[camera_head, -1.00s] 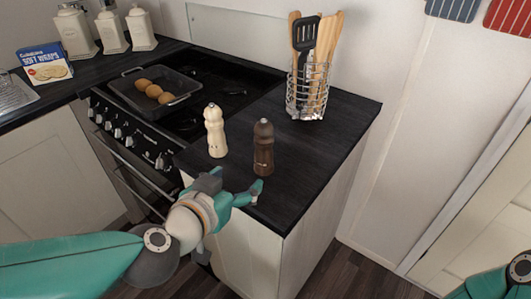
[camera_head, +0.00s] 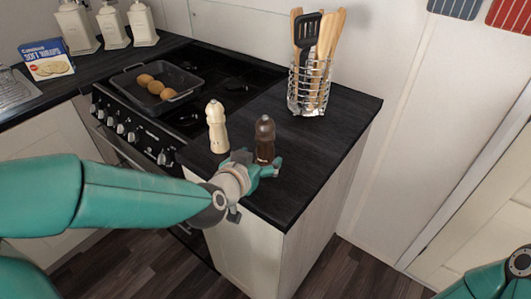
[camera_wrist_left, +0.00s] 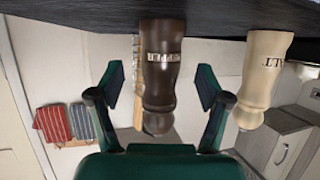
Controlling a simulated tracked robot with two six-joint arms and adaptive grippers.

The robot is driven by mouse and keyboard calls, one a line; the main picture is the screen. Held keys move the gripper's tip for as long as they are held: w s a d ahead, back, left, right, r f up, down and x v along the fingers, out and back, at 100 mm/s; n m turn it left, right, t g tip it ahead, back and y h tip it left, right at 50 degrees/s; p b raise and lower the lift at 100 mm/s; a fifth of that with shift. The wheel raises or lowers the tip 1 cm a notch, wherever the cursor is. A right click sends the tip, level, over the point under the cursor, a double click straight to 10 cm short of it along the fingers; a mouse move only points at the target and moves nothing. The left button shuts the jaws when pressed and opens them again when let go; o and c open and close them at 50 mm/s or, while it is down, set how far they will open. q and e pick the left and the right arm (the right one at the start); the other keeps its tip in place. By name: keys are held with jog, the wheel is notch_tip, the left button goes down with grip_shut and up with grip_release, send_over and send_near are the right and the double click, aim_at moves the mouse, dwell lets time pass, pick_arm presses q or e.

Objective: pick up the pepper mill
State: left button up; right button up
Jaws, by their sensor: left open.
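The dark brown pepper mill (camera_head: 265,137) stands upright on the black worktop near its front edge. In the left wrist view, which is upside down, the pepper mill (camera_wrist_left: 163,75) shows the lettering on its body. My left gripper (camera_head: 261,160) is open at the mill's lower part. In the wrist view its two fingers (camera_wrist_left: 161,87) stand on either side of the mill, with gaps showing on both sides. The cream salt mill (camera_head: 216,127) stands upright just left of the pepper mill and also shows in the wrist view (camera_wrist_left: 262,75). My right gripper is out of frame.
A wire utensil holder (camera_head: 309,88) stands behind on the worktop (camera_head: 335,125). A black tray (camera_head: 183,78) with brown round items sits on the hob to the left. The worktop right of the pepper mill is clear.

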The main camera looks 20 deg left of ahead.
aim_at(261, 156)
pick_arm(q)
jog(key=shift+x, duration=1.5)
jog(key=shift+a, duration=0.1)
jog(key=c, duration=1.4)
